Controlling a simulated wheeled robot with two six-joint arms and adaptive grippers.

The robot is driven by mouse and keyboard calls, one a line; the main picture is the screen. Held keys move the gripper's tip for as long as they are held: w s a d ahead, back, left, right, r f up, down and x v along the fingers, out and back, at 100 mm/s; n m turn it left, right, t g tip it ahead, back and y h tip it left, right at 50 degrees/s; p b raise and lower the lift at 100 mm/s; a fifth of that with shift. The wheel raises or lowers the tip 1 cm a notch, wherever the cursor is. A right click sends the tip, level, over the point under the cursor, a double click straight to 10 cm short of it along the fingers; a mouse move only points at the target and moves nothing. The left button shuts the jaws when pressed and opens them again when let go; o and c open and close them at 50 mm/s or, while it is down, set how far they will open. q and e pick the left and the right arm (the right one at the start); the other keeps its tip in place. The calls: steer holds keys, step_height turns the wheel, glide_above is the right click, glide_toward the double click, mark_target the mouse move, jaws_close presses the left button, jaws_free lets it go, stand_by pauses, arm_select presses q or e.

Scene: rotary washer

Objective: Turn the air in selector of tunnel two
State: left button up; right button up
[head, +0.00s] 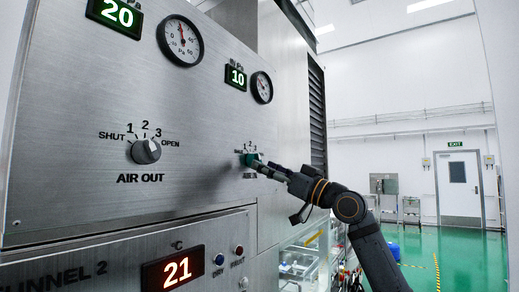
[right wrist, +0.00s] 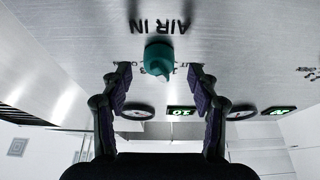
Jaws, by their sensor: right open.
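The air in selector is a small teal knob on the metal panel, at the far right of the panel in the head view (head: 251,159) and at the top middle of the right wrist view (right wrist: 158,60), where its label reads upside down. My right gripper (head: 268,166) is at the knob. In the right wrist view its two fingers (right wrist: 158,76) are open, one on each side of the knob, with a gap showing on both sides. The knob's pointer direction is partly hidden by the gripper in the head view. My left gripper is not in view.
The air out selector (head: 146,151) is a grey knob to the left on the same panel. Two dial gauges (head: 181,41) (head: 262,87) and green displays sit above. A lower panel marked tunnel 2 has a red display (head: 173,270). Green floor lies open at right.

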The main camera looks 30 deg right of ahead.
steer(key=p+x, duration=0.1)
steer(key=x, duration=0.1)
steer(key=shift+w+r, duration=0.15)
steer(key=shift+w, duration=0.1)
steer(key=c, duration=1.2)
